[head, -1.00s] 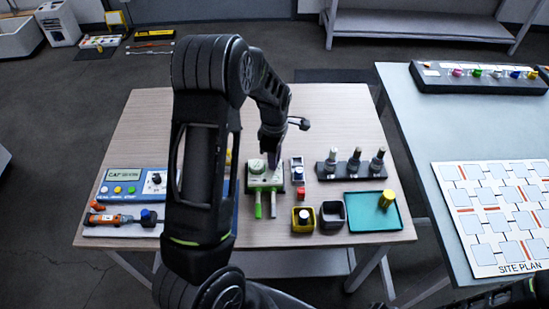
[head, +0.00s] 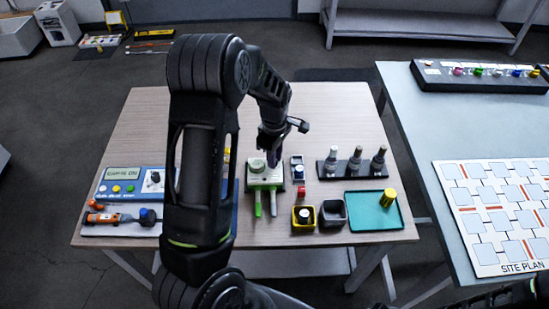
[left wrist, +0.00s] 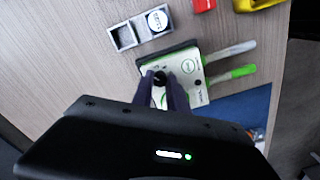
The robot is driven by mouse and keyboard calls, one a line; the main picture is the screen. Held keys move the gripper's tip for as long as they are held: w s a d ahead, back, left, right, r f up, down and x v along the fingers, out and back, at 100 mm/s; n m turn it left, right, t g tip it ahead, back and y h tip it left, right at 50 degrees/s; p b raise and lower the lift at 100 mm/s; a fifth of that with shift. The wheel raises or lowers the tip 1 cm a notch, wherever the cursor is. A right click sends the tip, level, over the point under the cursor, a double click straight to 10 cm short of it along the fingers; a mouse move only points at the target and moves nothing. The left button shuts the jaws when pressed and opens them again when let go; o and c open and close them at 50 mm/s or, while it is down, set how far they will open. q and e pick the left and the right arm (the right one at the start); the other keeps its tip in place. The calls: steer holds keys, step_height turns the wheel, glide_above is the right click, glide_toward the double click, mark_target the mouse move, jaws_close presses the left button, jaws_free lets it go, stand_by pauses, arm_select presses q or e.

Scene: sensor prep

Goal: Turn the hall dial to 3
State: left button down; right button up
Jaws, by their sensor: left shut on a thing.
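A white and green device (head: 264,180) with two prongs stands on the wooden table, and it also shows in the left wrist view (left wrist: 190,95). A small black knob (left wrist: 160,77) rises from its top. My left gripper (head: 271,163) reaches down over the device from above. In the left wrist view its two dark fingers (left wrist: 169,92) are shut on the black knob. The fingers and wrist hide part of the device, and I cannot read a number at the knob. My right gripper is not in view.
A blue panel (head: 118,190) with a display and knob is at left. Yellow (head: 302,227) and dark (head: 331,224) cups and a teal tray (head: 364,222) lie at right. A black rack (head: 341,170) holds three upright parts. The table's back is clear.

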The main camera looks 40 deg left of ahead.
arm_select(q)
steer(key=m+b, duration=0.1)
steer(key=m, duration=0.2)
steer(key=shift+f, duration=0.1)
steer(key=shift+m+b, duration=0.6)
steer(key=shift+m, duration=1)
steer(key=c, duration=1.3)
jaws_free()
